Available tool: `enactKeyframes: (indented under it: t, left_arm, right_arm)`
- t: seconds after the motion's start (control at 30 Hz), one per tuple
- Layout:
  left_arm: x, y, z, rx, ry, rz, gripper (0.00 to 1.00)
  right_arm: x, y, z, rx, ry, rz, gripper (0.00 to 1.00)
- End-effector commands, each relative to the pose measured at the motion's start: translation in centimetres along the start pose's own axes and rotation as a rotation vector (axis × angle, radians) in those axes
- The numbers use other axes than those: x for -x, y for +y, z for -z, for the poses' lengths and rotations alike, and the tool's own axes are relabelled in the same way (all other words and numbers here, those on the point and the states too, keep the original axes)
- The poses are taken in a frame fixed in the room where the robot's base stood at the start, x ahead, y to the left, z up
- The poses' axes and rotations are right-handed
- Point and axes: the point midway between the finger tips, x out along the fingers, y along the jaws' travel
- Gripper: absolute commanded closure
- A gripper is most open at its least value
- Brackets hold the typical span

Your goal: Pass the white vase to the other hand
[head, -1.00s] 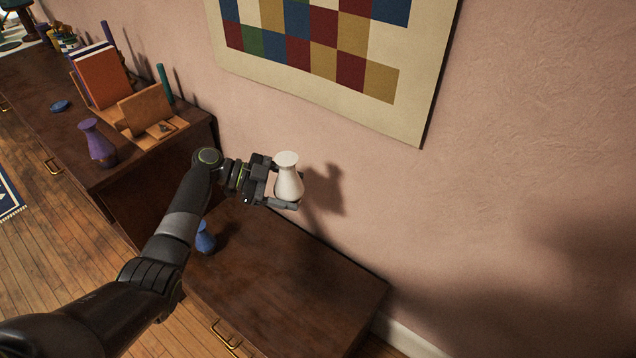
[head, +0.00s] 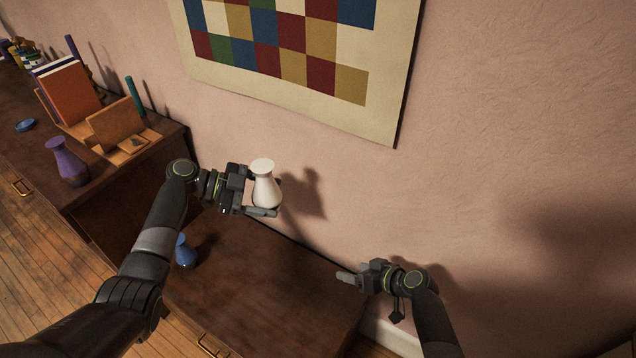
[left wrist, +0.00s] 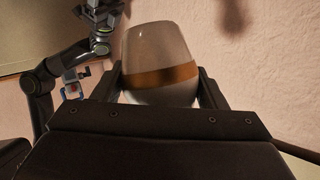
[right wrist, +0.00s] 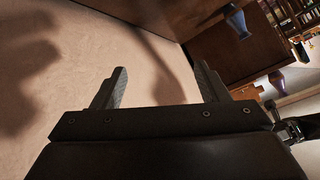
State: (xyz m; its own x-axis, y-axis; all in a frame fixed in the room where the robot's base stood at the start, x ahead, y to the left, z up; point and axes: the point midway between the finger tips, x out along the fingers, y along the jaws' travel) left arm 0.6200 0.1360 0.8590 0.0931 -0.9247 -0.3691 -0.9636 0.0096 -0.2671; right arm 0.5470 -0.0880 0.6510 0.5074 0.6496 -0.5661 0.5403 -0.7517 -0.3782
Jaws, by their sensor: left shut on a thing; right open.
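The white vase (head: 265,184) is held upright above the low brown cabinet, near the wall. My left gripper (head: 262,198) is shut around its body. In the left wrist view the vase (left wrist: 160,50) sits between the two fingers, with a brown band around it. My right gripper (head: 345,277) is open and empty, lower and to the right of the vase, above the cabinet's right end. In the right wrist view its fingers (right wrist: 160,82) are spread with nothing between them. The vase is not clearly seen in that view.
A blue vase (head: 185,252) stands on the low cabinet (head: 265,285), below my left arm. A purple vase (head: 67,163), books (head: 68,91) and a wooden stand (head: 117,127) are on the higher cabinet at left. The pink wall (head: 500,150) with a checkered picture (head: 400,100) is close behind.

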Motion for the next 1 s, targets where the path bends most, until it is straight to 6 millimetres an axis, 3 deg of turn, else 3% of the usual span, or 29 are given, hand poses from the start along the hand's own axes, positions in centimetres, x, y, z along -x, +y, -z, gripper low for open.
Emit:
enactKeyframes:
  t: [0.03,0.2,0.4,0.5,0.7,0.87,1.0]
  left_arm:
    - [0.0,0.0,0.1,-0.001,0.001,0.000,0.63]
    - [0.0,0.0,0.1,-0.001,0.001,0.000,0.63]
    - [0.0,0.0,0.1,-0.001,0.001,0.000,0.63]
    - [0.0,0.0,0.1,-0.001,0.001,0.000,0.63]
    - [0.0,0.0,0.1,-0.001,0.001,0.000,0.63]
    - [0.0,0.0,0.1,-0.001,0.001,0.000,0.63]
    - [0.0,0.0,0.1,-0.001,0.001,0.000,0.63]
  right_arm:
    - [0.0,-1.3,3.2,0.047,0.047,0.048,0.32]
    - [1.3,-6.1,12.0,0.213,0.198,0.211,0.32]
    - [4.2,-11.9,20.0,0.412,0.368,0.379,0.32]
    - [5.6,-14.0,22.4,0.488,0.431,0.438,0.32]
    - [7.1,-16.3,24.6,0.565,0.495,0.496,0.32]
    - [6.2,-17.3,25.2,0.570,0.503,0.504,0.32]
    - [4.3,-18.6,26.0,0.568,0.502,0.504,0.32]
